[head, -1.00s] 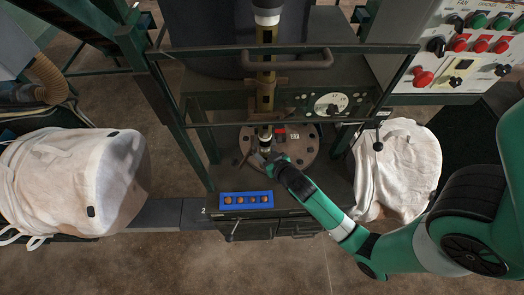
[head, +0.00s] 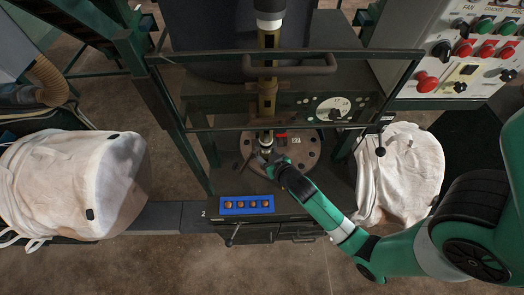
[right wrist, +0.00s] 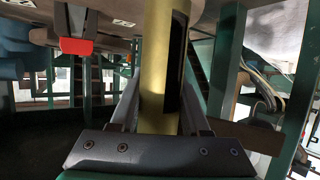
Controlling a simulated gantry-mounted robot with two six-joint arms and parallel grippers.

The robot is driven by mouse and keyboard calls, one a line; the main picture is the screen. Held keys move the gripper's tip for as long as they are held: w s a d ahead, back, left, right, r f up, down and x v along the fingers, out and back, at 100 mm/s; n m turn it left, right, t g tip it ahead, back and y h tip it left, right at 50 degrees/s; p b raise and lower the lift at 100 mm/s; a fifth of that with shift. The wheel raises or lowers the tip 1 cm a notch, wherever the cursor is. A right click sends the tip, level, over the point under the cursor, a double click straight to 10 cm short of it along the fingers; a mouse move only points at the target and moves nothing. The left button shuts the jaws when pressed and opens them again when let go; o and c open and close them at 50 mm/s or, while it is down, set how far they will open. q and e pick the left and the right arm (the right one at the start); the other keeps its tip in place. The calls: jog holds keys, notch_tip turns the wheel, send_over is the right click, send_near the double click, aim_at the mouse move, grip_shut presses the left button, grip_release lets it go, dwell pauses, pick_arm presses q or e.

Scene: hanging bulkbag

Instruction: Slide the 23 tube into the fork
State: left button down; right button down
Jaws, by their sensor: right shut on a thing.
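My right gripper (head: 267,160) is over the round flanged plate (head: 308,160) in the middle of the frame. In the right wrist view its two fingers (right wrist: 160,108) are shut on a brass tube (right wrist: 157,65) with a dark slot along one side. In the head view a short upright piece (head: 266,142) stands at the fingertips, directly below a hanging brass column (head: 268,98). I cannot read a 23 on the held tube. I cannot make out the fork with certainty. The tube's lower end is hidden by the gripper. My left gripper is not in view.
A dark frame with a horizontal handle (head: 290,66) crosses in front of the column. A dial panel (head: 334,108) is behind. A red block (head: 282,136) sits close beside the tube. A blue tray (head: 247,205) with several round pieces is in front. White bags (head: 80,185) flank the frame.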

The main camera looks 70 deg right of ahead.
jog(key=shift+c, duration=1.5)
grip_release()
jog(key=p+v, duration=0.1)
jog(key=v, duration=1)
jog(key=shift+s+a+r, duration=0.15)
jog(key=shift+s+a, duration=0.05)
